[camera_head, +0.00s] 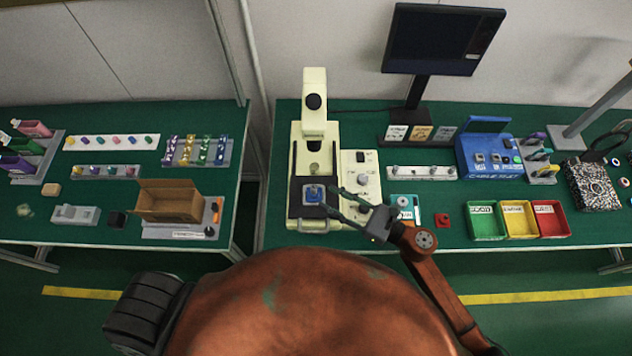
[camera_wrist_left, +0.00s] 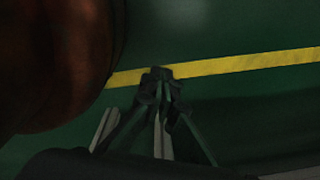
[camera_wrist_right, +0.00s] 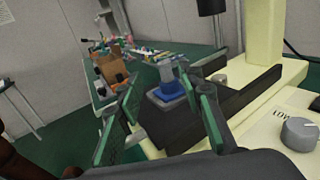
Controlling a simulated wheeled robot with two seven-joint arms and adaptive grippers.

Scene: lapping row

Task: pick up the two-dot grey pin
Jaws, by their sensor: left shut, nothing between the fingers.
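Several small grey pins stand in a white strip rack (camera_head: 447,174) right of the microscope-like machine; dots on them are too small to read, so I cannot tell which is the two-dot one. A blue block (camera_head: 314,194) sits on the machine's dark stage, and it also shows in the right wrist view (camera_wrist_right: 170,88) with a greyish piece on top. My right gripper (camera_head: 333,200) is open, its fingers spread close to the right side of this block. In the right wrist view nothing is clearly held. My left gripper (camera_wrist_left: 161,74) is shut and empty above the green floor.
The cream machine (camera_head: 314,130) stands tall behind the stage, with a control box (camera_head: 362,190) beside it. Green, yellow and red bins (camera_head: 519,234) lie to the right. A blue device (camera_head: 487,152) stands behind them. The left table holds racks and a brown box (camera_head: 168,206).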

